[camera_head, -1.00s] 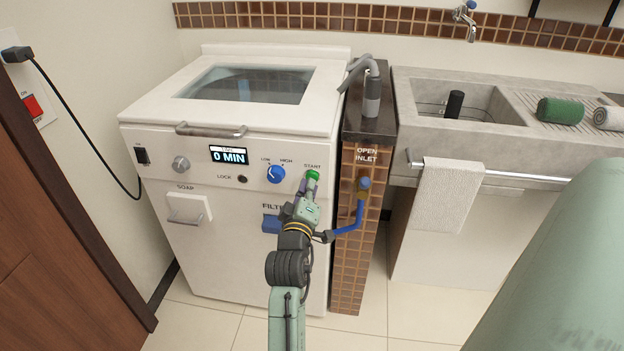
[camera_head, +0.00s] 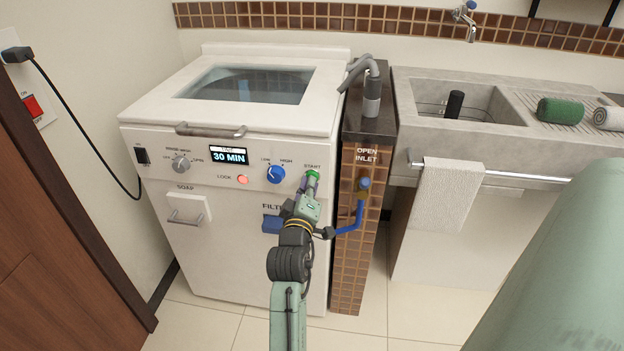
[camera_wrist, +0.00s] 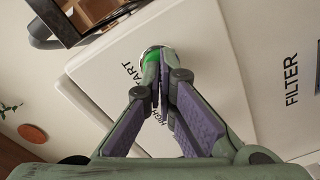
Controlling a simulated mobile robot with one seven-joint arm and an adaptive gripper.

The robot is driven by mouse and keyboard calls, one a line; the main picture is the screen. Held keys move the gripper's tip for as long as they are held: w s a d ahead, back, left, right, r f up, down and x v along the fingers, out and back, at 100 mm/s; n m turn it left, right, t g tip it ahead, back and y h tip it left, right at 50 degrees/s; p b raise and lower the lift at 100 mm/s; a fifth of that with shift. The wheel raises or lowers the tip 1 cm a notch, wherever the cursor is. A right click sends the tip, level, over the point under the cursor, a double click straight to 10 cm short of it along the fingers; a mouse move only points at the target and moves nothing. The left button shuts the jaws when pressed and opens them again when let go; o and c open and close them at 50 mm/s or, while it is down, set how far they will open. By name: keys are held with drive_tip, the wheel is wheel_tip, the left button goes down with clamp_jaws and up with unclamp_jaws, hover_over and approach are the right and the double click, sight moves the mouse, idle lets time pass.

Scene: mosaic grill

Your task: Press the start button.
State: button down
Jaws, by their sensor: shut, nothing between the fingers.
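The white washing machine (camera_head: 240,240) stands in front of me with its lid closed. The green start button (camera_head: 312,174) is at the right of its panel, under the word START. My gripper (camera_head: 310,184) is shut and empty, its fingertips at the button and covering part of it. In the wrist view, the closed fingertips (camera_wrist: 159,88) meet the green button (camera_wrist: 152,56), seemingly touching it. The display (camera_head: 228,156) reads 30 MIN. The lock light (camera_head: 243,179) glows red.
A tiled pillar (camera_head: 352,240) with a blue inlet valve and hose stands close to the right of the button. A blue dial (camera_head: 276,174) is just left of it. A stone sink (camera_head: 500,150) is farther right, and a black cable (camera_head: 85,130) hangs at left.

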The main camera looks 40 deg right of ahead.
drive_tip(key=v, duration=0.6)
drive_tip(key=shift+s+a+p, duration=0.25)
drive_tip(key=shift+a+p, duration=0.05)
drive_tip(key=shift+p, duration=0.15)
idle(0.7)
